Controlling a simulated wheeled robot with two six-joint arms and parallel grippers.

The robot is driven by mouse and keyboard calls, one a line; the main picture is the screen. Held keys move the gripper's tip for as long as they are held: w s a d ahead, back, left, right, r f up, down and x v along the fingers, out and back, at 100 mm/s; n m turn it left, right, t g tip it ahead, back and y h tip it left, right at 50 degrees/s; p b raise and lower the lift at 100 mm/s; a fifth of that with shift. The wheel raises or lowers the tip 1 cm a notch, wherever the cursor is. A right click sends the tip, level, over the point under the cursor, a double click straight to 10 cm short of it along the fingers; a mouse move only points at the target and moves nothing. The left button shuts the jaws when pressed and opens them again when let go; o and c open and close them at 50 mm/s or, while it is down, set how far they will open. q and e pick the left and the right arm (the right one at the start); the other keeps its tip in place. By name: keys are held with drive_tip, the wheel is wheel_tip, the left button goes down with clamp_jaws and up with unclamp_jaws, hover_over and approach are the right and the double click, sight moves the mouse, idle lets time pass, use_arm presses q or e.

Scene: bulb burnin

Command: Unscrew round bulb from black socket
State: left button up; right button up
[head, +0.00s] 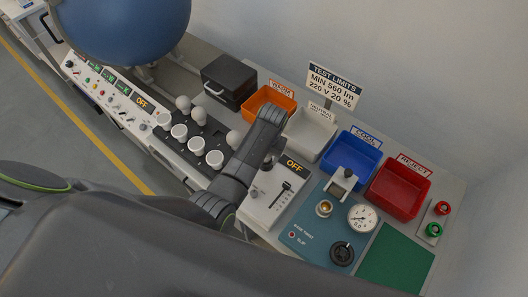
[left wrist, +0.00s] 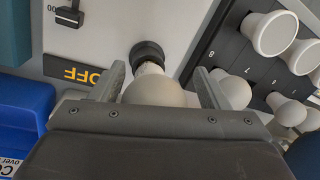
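In the left wrist view, a round white bulb (left wrist: 153,91) stands in a black socket (left wrist: 147,51) on a pale panel beside an OFF display. Its metal neck shows at the socket. My left gripper (left wrist: 160,84) is open, with one finger on each side of the bulb. A gap shows between the bulb and the right-hand finger; contact on the other side is unclear. In the head view my left arm covers the bulb and its socket, and the fingertips are hard to make out. My right gripper is not in view.
A dark rack with several white bulbs (head: 196,145) stands left of my arm. An orange bin (head: 262,113), white bin (head: 306,148), blue bin (head: 338,165) and red bin (head: 384,205) line the back. A teal tester with a gauge (head: 362,217) stands at right.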

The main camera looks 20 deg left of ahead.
use_arm(q)
drive_tip(key=shift+w+r, duration=0.1)
drive_tip(key=shift+w+d+m, duration=0.15)
drive_tip(key=shift+w+m, duration=0.05)
drive_tip(key=shift+m, duration=0.5)
drive_tip(key=shift+w+m+t, duration=0.1)
drive_tip(key=shift+m+t, duration=0.2)
drive_tip(key=shift+m, duration=0.9)
drive_tip(key=m, duration=0.3)
drive_tip(key=shift+w, duration=0.15)
drive_tip(key=m, duration=0.4)
drive_tip(key=shift+w+t+h, duration=0.25)
drive_tip(key=shift+t+h, duration=0.15)
drive_tip(key=m, duration=0.6)
drive_tip(key=shift+w+m+h, duration=0.3)
drive_tip(key=shift+w+h, duration=0.05)
drive_tip(key=shift+h, duration=0.05)
drive_tip(key=m, duration=0.5)
drive_tip(key=shift+w+m+h, duration=0.3)
drive_tip(key=shift+h, duration=0.1)
